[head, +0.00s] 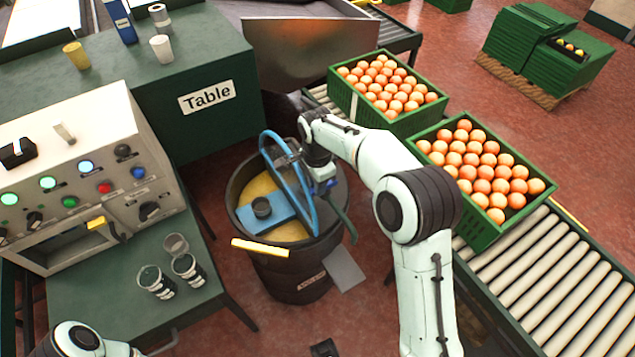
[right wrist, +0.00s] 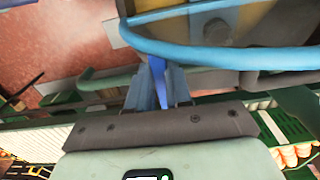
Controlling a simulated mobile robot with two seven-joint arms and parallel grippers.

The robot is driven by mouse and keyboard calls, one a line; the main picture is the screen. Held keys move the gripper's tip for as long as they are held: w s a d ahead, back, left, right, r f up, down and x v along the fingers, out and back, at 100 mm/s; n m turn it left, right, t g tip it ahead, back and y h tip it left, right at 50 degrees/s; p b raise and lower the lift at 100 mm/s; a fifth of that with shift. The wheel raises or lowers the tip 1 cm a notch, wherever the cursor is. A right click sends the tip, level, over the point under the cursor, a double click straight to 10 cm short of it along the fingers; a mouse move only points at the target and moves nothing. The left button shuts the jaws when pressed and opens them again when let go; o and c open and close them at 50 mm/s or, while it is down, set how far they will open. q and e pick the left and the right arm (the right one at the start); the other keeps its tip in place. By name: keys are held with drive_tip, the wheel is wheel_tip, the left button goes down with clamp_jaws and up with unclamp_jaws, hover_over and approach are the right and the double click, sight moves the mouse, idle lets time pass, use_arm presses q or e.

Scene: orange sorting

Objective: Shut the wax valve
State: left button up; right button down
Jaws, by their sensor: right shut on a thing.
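A dark drum (head: 290,278) with yellow wax (head: 258,188) inside stands in the middle of the head view. A blue block with a dark knob (head: 262,207) sits in it, and a blue hose (head: 303,190) loops over its rim. My right gripper (head: 326,183) reaches down at the drum's right rim. In the right wrist view its fingers (right wrist: 160,92) are closed on a narrow blue lever (right wrist: 157,72), which looks like the wax valve's handle. The fingers partly hide the lever, and I cannot tell the valve's position. Only part of my left arm shows at lower left.
A green table (head: 205,150) and a control panel (head: 85,165) stand to the left, with cups (head: 155,282) in front. Orange crates (head: 482,235) stand on the roller conveyor (head: 545,285) to the right. A steel hopper (head: 315,50) is behind the drum.

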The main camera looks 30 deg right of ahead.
drive_tip(key=shift+r, duration=0.1)
drive_tip(key=c, duration=1.3)
unclamp_jaws()
wheel_tip(320, 180, up, 13)
drive_tip(key=shift+r+p, duration=0.2)
drive_tip(key=shift+p, duration=0.95)
